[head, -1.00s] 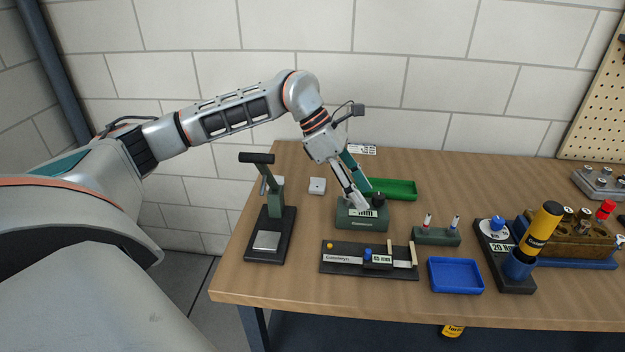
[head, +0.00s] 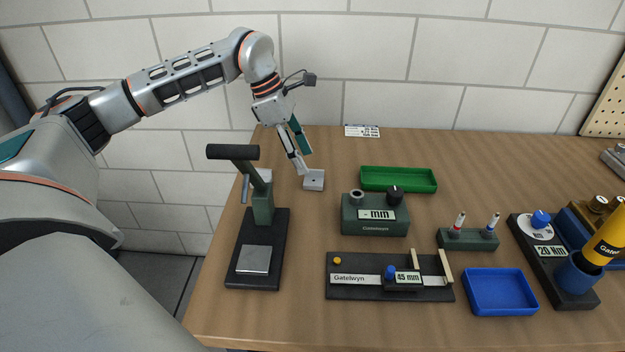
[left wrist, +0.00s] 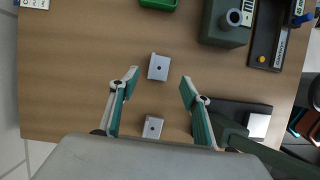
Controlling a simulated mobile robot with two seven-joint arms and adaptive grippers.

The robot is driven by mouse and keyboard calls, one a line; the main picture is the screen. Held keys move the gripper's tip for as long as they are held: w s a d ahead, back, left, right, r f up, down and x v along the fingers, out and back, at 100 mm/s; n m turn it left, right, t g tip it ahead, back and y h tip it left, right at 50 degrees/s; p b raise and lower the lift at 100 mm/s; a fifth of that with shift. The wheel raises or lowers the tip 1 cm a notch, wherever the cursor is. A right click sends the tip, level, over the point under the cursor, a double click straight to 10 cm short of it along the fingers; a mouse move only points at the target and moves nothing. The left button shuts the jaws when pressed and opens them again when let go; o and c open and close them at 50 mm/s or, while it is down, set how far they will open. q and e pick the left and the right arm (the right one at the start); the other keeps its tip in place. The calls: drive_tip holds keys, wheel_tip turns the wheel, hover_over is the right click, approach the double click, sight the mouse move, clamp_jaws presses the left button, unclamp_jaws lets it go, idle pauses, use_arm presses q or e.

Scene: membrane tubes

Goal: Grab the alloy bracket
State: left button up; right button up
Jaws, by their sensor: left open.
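A small silver alloy bracket (head: 314,181) with a dark hole lies on the table, left of the green gauge block. In the left wrist view this bracket (left wrist: 158,68) lies between and slightly beyond the fingertips. A second, similar grey bracket (left wrist: 152,126) lies nearer the wrist, between the finger bases in that picture; in the head view it is mostly hidden behind the press. My left gripper (left wrist: 159,78) is open and empty, pointing down above the first bracket. In the head view its fingertips (head: 301,168) are close to that bracket. My right gripper is not in view.
A black hand press (head: 262,205) stands in front and to the left. The green gauge block (head: 375,216) and a green tray (head: 398,188) are to the right. A black gauge rail (head: 345,293) and a blue tray (head: 500,312) are nearer the front.

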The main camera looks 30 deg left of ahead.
sight(317, 181)
use_arm(q)
drive_tip(key=shift+x, duration=0.9)
drive_tip(key=x, duration=0.5)
drive_tip(key=shift+w+d+r+b, duration=0.1)
drive_tip(key=shift+d+b, duration=0.05)
drive_tip(key=shift+b, duration=0.15)
drive_tip(key=c, duration=1.2)
